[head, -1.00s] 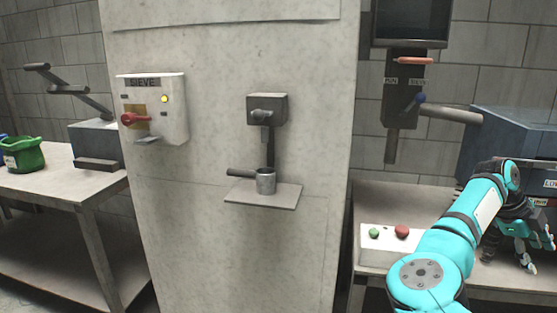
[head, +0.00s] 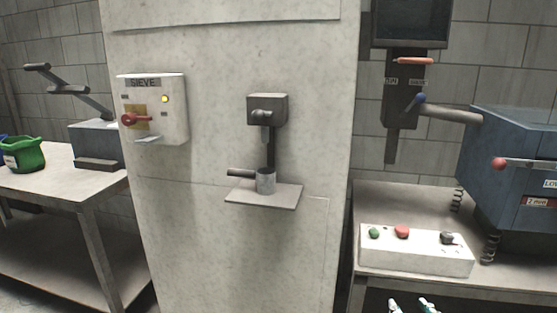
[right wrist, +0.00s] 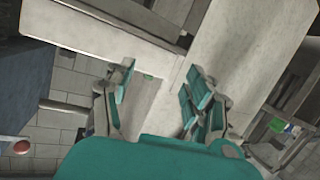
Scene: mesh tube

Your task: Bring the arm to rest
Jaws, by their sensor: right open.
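My right gripper (head: 410,305) shows only as teal and white fingertips at the bottom edge of the head view, in front of the right bench. In the right wrist view its two teal fingers (right wrist: 160,74) stand apart with nothing between them. The rest of my right arm is out of the head view. My left gripper is in neither view.
On the right bench (head: 378,205) are a white button box (head: 415,262) and a blue machine (head: 520,165) on springs. A pillar carries a sieve switch box (head: 170,125) and a small shelf (head: 285,196) with a metal cup (head: 266,182). A left table holds a green bag (head: 28,155).

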